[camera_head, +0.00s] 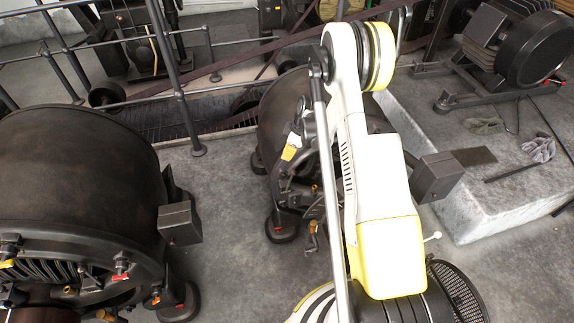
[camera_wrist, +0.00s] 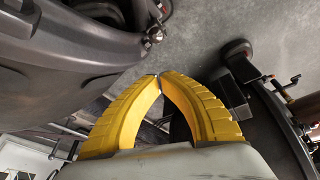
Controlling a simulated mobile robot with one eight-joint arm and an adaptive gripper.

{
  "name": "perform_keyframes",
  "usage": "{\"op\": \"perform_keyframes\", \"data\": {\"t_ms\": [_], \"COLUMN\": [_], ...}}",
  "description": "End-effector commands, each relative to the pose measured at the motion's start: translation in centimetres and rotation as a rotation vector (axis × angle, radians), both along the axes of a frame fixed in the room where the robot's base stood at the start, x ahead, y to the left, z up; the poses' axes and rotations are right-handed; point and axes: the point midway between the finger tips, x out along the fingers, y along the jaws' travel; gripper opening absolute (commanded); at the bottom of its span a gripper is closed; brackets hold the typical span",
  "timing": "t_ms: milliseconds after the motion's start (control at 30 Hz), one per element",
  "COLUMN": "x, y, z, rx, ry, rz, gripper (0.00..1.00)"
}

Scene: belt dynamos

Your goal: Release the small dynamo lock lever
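The small dynamo (camera_head: 275,110), dark and drum-shaped, stands on the floor mid-picture in the head view, partly hidden behind my white and yellow arm. Near its lower front a small brass-coloured handle (camera_head: 312,238) shows; I cannot tell if it is the lock lever. In the wrist view my gripper (camera_wrist: 160,76) has two curved yellow fingers with tips meeting and nothing visible between them. A small yellow part beside the dynamo in the head view seems to be my gripper (camera_head: 289,153). Dark curved machine bodies lie left (camera_wrist: 75,50) and right (camera_wrist: 265,115) in the wrist view, apart from the fingertips.
A larger dark dynamo (camera_head: 80,190) fills the left of the head view. A metal railing (camera_head: 180,95) runs behind. A concrete plinth (camera_head: 475,200) at right bears a black motor (camera_head: 535,50) and gloves (camera_head: 540,148). Grey floor (camera_head: 225,250) between the dynamos is clear.

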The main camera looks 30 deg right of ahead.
Motion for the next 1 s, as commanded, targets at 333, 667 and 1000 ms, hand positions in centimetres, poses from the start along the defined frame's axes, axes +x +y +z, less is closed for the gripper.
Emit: {"op": "perform_keyframes", "data": {"t_ms": [333, 667, 1000], "x": [-4.0, -4.0, -3.1], "y": [6.0, 6.0, 5.5], "z": [1.5, -2.0, -9.2], "rx": [-0.401, -0.432, -0.431], "ry": [0.065, 0.076, 0.075], "rz": [0.932, 1.016, 1.013], "gripper": [0.0, 0.0, 0.0]}}
